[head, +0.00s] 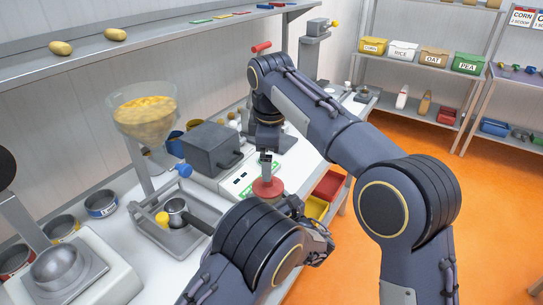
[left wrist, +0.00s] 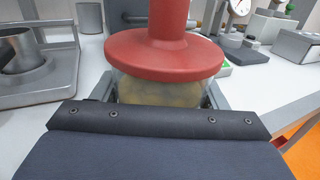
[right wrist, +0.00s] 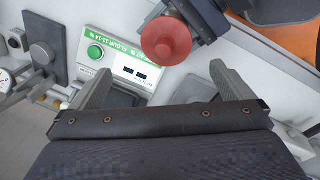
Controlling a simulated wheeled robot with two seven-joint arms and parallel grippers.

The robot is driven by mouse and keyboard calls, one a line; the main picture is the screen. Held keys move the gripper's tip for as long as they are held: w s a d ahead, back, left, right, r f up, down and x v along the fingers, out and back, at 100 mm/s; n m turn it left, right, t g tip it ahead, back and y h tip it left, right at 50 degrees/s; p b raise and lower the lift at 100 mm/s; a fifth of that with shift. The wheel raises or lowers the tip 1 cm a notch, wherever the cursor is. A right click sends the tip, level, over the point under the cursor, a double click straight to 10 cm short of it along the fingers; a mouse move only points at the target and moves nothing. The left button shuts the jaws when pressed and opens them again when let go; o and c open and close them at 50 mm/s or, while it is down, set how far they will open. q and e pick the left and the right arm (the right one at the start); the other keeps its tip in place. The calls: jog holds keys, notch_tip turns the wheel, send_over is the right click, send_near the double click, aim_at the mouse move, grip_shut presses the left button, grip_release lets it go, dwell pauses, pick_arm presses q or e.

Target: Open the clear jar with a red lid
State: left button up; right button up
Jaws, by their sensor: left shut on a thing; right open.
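The clear jar (left wrist: 160,92) has a pale yellowish filling and a broad red lid (left wrist: 165,55) with a tall red knob on top. My left gripper (left wrist: 162,98) is shut on the jar's body from the side, below the lid. In the head view the red lid (head: 268,188) shows behind my left forearm, and most of the jar is hidden. My right gripper (head: 266,158) is open and points down near the lid. In the right wrist view the lid (right wrist: 167,40) lies beyond the gap between the open fingers, with no finger touching it.
A scale with a green button (right wrist: 95,53) is on the white counter behind the jar. A dark grey box (head: 212,148) and a hopper (head: 143,110) stand to the left. Red (head: 328,186) and yellow (head: 316,208) bins sit at the counter's right edge, before the orange floor.

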jog(key=f+m+t, duration=0.1)
jog(key=f+m, duration=0.2)
jog(key=m, duration=0.1)
jog(key=f+m, duration=0.3)
jog(key=m, duration=0.2)
jog(key=w+f+m+t, duration=0.1)
jog(key=f+m, duration=0.2)
jog(key=m, duration=0.2)
jog(key=shift+w+a+f+t+y, duration=0.1)
jog(key=shift+a+f+t+y, duration=0.15)
jog(key=shift+f+t+y, duration=0.05)
jog(key=c, duration=1.1)
jog(key=shift+c, duration=0.2)
jog(key=shift+r, duration=0.25)
